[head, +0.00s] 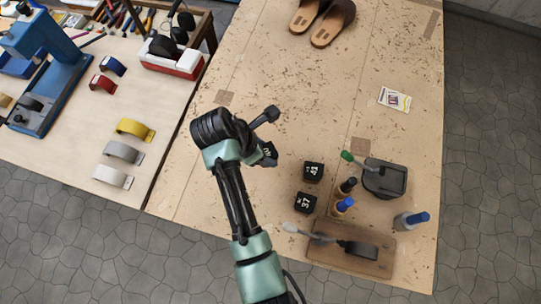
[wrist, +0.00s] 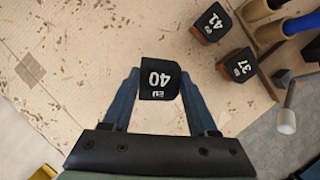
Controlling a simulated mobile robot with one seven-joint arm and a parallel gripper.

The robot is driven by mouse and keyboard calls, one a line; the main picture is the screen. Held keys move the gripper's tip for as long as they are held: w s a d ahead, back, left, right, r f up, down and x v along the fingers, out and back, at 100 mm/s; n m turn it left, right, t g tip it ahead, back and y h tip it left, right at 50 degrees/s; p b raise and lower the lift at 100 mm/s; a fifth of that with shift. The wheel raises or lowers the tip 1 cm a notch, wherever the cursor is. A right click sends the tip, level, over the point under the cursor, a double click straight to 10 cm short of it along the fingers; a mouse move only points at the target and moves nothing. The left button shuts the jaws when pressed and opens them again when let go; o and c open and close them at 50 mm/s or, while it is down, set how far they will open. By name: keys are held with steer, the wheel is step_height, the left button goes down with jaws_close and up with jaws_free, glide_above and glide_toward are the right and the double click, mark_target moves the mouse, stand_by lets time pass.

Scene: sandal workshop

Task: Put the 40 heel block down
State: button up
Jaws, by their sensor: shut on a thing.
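The 40 heel block (wrist: 160,79) is a small black block with a white "40" on top. It sits between the two blue fingers of my gripper (wrist: 160,88), which is shut on it. In the head view the block (head: 268,153) shows only in part beside my wrist, over the wooden bench (head: 290,85). I cannot tell whether it touches the bench. The 41 block (head: 313,171) and the 37 block (head: 304,202) stand to its right and lower right. Both also show at the upper right of the wrist view, 41 (wrist: 210,22) and 37 (wrist: 236,65).
A dark tub (head: 384,180), bottles with dark and blue caps (head: 342,205), and a board (head: 350,258) with a dark tool crowd the bench's lower right. A card (head: 394,99) and brown sandals (head: 323,22) lie farther up. The bench's middle is clear.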

steer(key=shift+f, duration=3.05)
steer(key=o, duration=1.4)
steer(key=shift+f, duration=0.1)
steer(key=shift+c, duration=0.2)
